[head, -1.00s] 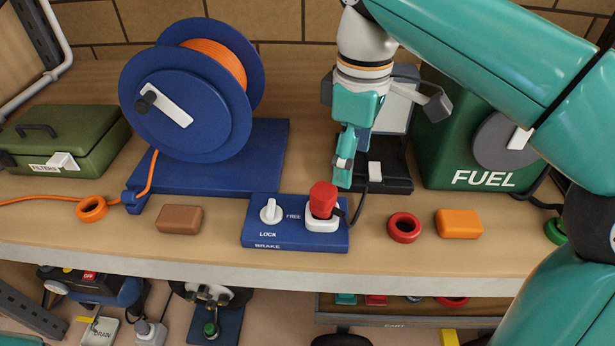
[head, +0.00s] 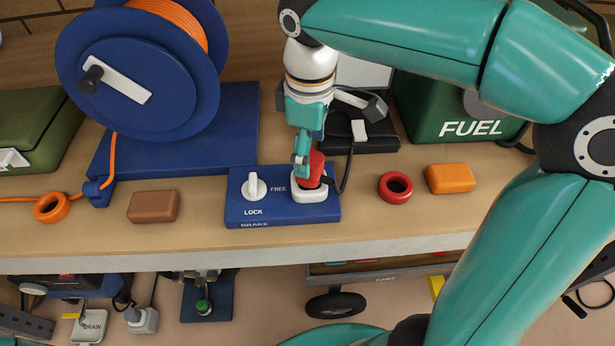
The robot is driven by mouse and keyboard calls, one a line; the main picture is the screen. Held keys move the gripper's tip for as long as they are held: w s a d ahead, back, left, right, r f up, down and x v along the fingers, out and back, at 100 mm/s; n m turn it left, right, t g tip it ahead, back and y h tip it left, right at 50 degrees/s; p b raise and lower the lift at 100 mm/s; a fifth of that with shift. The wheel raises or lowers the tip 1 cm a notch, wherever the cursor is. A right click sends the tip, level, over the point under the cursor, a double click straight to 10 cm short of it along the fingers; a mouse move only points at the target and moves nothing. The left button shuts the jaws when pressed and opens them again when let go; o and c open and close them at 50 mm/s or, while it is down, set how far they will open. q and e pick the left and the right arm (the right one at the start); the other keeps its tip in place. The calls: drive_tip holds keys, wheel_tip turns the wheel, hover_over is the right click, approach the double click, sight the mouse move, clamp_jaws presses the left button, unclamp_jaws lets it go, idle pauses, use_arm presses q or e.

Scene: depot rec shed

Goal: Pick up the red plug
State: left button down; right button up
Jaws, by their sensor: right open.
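The red plug (head: 316,167) sits in the white socket (head: 309,192) on the right half of the blue brake box (head: 278,212). A dark cord runs from it to the right and up. My right gripper (head: 302,172) points down at the plug, its teal fingers in front of the plug's left side. The gripper is open. Whether a finger touches the plug, I cannot tell. Part of the plug is hidden behind the fingers. My left gripper does not show.
A white lock knob (head: 254,186) stands left of the socket. A blue reel (head: 140,75) with orange cable is behind left. A red ring (head: 395,187) and an orange block (head: 450,178) lie to the right. A brown block (head: 153,206) lies left. The shelf's front edge is close.

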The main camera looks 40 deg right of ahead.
drive_tip(key=shift+f, duration=2.85)
drive_tip(key=c, duration=1.2)
drive_tip(key=shift+r, duration=0.15)
drive_tip(key=shift+c, duration=0.2)
wheel_tip(320, 180, up, 20)
drive_tip(key=p, duration=0.2)
drive_tip(key=shift+p, duration=0.4)
